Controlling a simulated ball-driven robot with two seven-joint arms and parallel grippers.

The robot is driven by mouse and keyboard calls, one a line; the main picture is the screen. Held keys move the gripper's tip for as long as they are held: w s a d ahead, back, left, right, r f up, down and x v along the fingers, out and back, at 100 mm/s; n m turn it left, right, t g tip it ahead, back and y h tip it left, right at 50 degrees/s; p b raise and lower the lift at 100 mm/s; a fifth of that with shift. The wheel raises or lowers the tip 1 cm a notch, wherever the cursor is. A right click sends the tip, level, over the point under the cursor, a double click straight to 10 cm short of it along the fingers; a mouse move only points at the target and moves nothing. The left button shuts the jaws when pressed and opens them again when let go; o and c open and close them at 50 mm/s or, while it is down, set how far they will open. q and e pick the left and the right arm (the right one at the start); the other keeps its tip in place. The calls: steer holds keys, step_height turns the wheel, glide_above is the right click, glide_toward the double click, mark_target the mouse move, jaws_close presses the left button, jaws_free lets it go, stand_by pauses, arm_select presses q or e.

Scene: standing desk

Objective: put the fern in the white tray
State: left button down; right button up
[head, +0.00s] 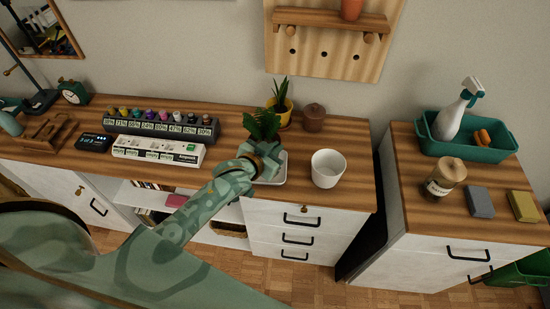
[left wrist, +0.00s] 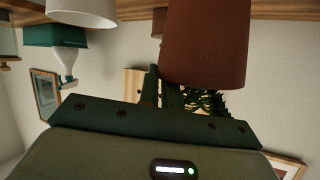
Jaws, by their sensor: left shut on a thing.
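The fern (head: 262,123) shows green leaves just above and behind my left gripper (head: 266,158) in the head view. In the left wrist view, which is upside down, its brown pot (left wrist: 207,42) fills the upper middle, with leaves (left wrist: 208,103) below. My left gripper is shut on the fern's pot at its side. The white tray (head: 281,178) lies on the wooden desk under and beside the gripper, and is mostly hidden by it. Whether the pot touches the tray cannot be told. My right gripper is not in view.
A white pot (head: 328,168) stands just right of the tray. A plant in a yellow pot (head: 285,112) and a brown lidded jar (head: 314,117) stand behind. A white labelled strip (head: 158,151) and a dark bottle rack (head: 160,127) lie to the left.

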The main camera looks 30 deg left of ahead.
arm_select(q)
steer(key=shift+w+a+f+b, duration=0.15)
steer(key=shift+w+a+f, duration=0.05)
steer(key=shift+w+f, duration=0.25)
steer(key=shift+w+a+f+b, duration=0.15)
steer(key=shift+w+f, duration=0.15)
steer(key=shift+f, duration=0.2)
step_height(320, 180, down, 3)
steer(key=shift+f+b, duration=0.1)
steer(key=shift+b, duration=0.5)
steer(key=c, duration=1.6)
jaws_free()
